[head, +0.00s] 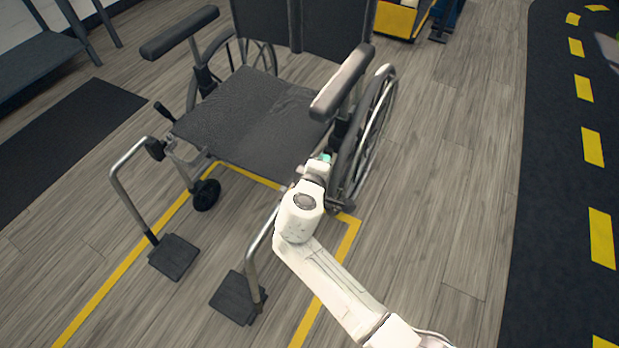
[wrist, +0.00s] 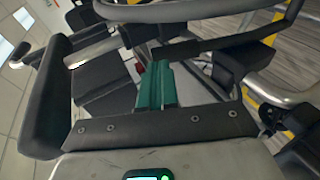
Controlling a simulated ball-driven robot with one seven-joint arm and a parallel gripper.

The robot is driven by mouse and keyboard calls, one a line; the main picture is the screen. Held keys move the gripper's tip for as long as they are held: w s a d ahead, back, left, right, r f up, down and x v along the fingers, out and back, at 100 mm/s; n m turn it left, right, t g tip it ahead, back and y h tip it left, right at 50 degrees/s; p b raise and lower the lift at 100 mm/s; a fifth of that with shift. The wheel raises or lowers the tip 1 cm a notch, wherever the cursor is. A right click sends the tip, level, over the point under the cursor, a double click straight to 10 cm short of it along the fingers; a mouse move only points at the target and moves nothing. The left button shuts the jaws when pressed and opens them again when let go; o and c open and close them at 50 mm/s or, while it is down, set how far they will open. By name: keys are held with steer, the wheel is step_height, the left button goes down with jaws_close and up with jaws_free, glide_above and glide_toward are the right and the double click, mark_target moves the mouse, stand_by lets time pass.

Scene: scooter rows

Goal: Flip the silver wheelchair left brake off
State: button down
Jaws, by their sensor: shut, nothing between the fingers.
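The silver wheelchair (head: 250,120) has a dark seat, dark armrests and silver tube legs, and faces me. My gripper (head: 325,160) is at the front right corner of the seat, beside the right-hand wheel (head: 372,130). Its green fingers (wrist: 157,85) are shut and empty in the wrist view. A dark bar (wrist: 185,50) lies just beyond the fingertips. I cannot tell whether it is the left brake lever or whether the fingers touch it. In the head view my arm and the armrest hide that brake area.
The footplates (head: 236,298) and their tubes stand low, left of my arm. The right-hand armrest (head: 343,82) overhangs near my gripper. Yellow tape (head: 345,245) marks the floor. The wooden floor right of the wheelchair is clear. A yellow bin (head: 398,20) stands behind.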

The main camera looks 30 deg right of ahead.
steer(key=shift+w+d+p, duration=0.3)
steer(key=shift+w+d, duration=0.35)
steer(key=shift+d, duration=0.25)
steer(key=shift+w+d, duration=0.1)
steer(key=shift+d, duration=0.05)
steer(key=shift+r, duration=0.15)
